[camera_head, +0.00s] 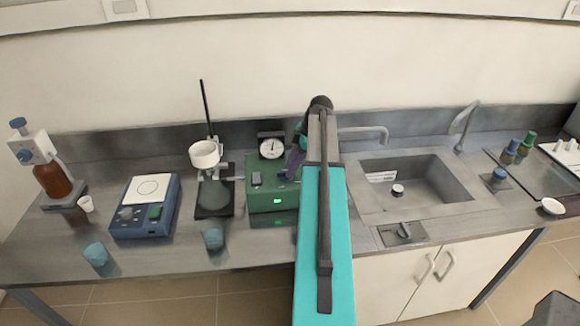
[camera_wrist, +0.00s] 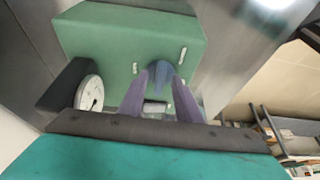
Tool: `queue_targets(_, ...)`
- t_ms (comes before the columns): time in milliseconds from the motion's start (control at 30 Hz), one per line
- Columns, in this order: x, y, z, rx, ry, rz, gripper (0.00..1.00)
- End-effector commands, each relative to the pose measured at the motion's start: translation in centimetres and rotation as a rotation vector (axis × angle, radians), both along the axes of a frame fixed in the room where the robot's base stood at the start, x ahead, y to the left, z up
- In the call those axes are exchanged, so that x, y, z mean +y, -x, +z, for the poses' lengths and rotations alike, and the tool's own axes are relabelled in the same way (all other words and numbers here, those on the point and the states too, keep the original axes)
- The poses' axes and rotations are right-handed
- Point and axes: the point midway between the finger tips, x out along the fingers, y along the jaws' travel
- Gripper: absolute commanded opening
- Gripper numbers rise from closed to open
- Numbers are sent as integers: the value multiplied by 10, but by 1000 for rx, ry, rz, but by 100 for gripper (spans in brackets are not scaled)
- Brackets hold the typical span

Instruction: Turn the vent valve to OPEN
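The green box (camera_head: 268,195) with a dial gauge (camera_head: 271,148) stands on the bench left of my arm. In the wrist view its green surface (camera_wrist: 100,38) fills the upper middle, and the gauge (camera_wrist: 90,93) is at left. A blue knob (camera_wrist: 160,70), apparently the vent valve, sits on the box. My gripper (camera_wrist: 161,77) has its two purple fingers apart, with the knob between or just beyond the fingertips. I cannot tell whether they touch it.
A sink (camera_head: 450,190) with taps is right of my arm. The wall is close behind.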

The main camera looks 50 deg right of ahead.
Motion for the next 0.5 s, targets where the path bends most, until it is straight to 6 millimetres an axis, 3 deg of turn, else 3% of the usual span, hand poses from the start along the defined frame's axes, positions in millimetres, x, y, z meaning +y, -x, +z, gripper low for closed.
queue_targets(433,2,-1,-6,0,0,-1,30)
queue_targets(500,2,-1,-6,0,0,-1,22)
